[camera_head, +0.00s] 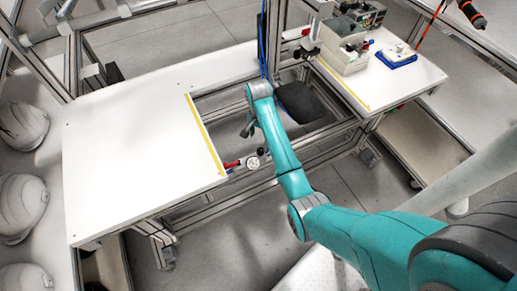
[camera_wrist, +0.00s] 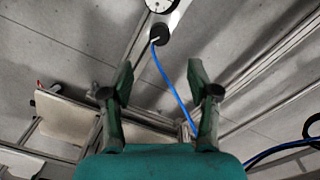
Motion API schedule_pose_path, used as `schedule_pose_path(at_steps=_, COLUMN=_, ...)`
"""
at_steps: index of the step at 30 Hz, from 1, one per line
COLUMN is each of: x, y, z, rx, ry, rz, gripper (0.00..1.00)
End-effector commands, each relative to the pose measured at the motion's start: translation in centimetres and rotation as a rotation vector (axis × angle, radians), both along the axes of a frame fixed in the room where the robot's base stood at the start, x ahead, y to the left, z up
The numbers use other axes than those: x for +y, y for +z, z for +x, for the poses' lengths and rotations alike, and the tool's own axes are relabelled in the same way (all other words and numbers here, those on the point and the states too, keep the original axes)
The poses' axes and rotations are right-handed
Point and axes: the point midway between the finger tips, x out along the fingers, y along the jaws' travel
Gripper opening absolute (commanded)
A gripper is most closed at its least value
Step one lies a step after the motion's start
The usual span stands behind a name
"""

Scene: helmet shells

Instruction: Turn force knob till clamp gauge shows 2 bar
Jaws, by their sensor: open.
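The clamp gauge (camera_head: 253,163) is a small round white dial on the rail at the right edge of the left table. Its dial (camera_wrist: 162,4) is cut off by the top edge in the wrist view, and I cannot read its value. A black knob (camera_wrist: 159,35) with a white mark sits just below the dial there; I take it for the force knob. It also shows as a dark knob (camera_head: 262,151) in the head view. My gripper (camera_wrist: 160,78) is open and empty, with the knob beyond its fingertips, apart from them. In the head view my gripper (camera_head: 247,131) hangs above the rail.
A red and blue fitting (camera_head: 231,164) sits left of the gauge. A blue hose (camera_wrist: 172,80) runs from near the knob past my fingers. The left white table (camera_head: 130,140) is bare. White helmets (camera_head: 22,200) lie at far left.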

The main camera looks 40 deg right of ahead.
Motion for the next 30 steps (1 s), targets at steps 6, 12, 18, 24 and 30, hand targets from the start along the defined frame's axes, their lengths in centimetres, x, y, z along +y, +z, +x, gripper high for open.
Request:
schedule_pose_path(at_steps=6, x=0.0, y=-2.0, z=-0.1, rx=0.006, ry=-0.002, rz=0.002, gripper=0.60)
schedule_pose_path(at_steps=12, x=0.0, y=-5.6, z=-0.3, rx=0.006, ry=-0.001, rz=0.002, gripper=0.60)
schedule_pose_path(at_steps=18, x=-0.1, y=-8.7, z=-0.3, rx=0.003, ry=-0.001, rz=0.001, gripper=0.60)
schedule_pose_path(at_steps=24, x=-0.1, y=-10.4, z=-0.3, rx=0.002, ry=-0.001, rz=0.001, gripper=0.60)
schedule_pose_path(at_steps=30, x=-0.1, y=-10.8, z=-0.3, rx=0.001, ry=-0.001, rz=0.000, gripper=0.60)
